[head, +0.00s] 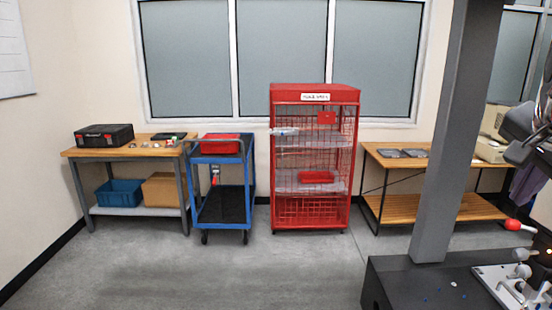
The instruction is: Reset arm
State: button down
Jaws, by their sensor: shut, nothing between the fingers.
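My gripper cannot be made out in the head view. Dark, rounded mechanical parts, which look like part of my arm, enter at the right edge and are cut off there. Their far end is outside the picture, so the fingers are hidden from me. Nothing held can be seen.
A wooden-topped bench (122,152) stands at left, beside a blue cart (221,159). A red wire cage (314,90) stands mid-back, with another wooden table (385,161) to its right. A red-handled clamp (517,226) is at lower right. The grey floor (230,275) ahead is clear.

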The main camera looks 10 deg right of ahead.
jog(key=w+a+f+n+y, duration=0.1)
jog(key=w+a+f+n, duration=0.35)
jog(key=a, duration=0.35)
jog(key=w+a+f+n+y, duration=0.25)
jog(key=a+n, duration=0.25)
jog(key=a, duration=0.3)
jog(key=s+a+f+n+y, duration=0.1)
jog(key=s+a+f+n, duration=0.3)
jog(key=a+f, duration=0.3)
jog(key=s+a+f+n+y, duration=0.1)
jog(key=s+a+f+n, duration=0.3)
jog(key=f, duration=0.9)
jog(key=s+a, duration=0.2)
jog(key=a, duration=0.1)
jog(key=shift+s+a, duration=0.3)
jog(key=shift+a, duration=0.1)
